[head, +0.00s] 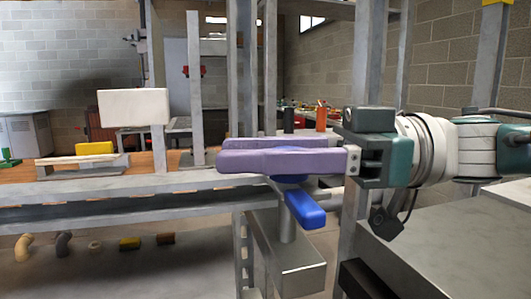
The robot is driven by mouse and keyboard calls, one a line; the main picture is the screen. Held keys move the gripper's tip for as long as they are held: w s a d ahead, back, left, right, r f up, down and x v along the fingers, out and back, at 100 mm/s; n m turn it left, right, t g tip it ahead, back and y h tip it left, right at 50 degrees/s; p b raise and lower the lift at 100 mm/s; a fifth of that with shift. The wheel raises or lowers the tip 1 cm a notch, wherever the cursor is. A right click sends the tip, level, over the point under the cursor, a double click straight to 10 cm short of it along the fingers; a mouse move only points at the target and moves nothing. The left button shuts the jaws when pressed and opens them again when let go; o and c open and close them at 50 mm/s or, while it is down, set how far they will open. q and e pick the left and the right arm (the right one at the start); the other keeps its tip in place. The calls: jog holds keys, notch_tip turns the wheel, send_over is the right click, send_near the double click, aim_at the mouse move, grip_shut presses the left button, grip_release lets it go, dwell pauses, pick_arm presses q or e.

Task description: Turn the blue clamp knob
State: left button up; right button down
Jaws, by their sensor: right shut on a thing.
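The blue clamp knob (305,208) is in the middle of the head view. Its bright blue handle points down and to the right, and another bit of blue shows just under my fingers. My right gripper (228,156) comes in from the right with long purple fingers lying level over the top of the knob. The fingers are close together and shut on the knob's upper part, which they hide. A grey post (287,228) stands below the knob on a grey metal block (290,265). My left gripper is not in view.
Upright grey posts stand behind my fingers. A grey box top (450,230) fills the lower right. Several small parts lie below the bench.

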jog(key=shift+c, duration=2.1)
grip_release()
jog(key=w+d+b, duration=0.1)
jog(key=d+b, duration=0.1)
jog(key=d, duration=0.8)
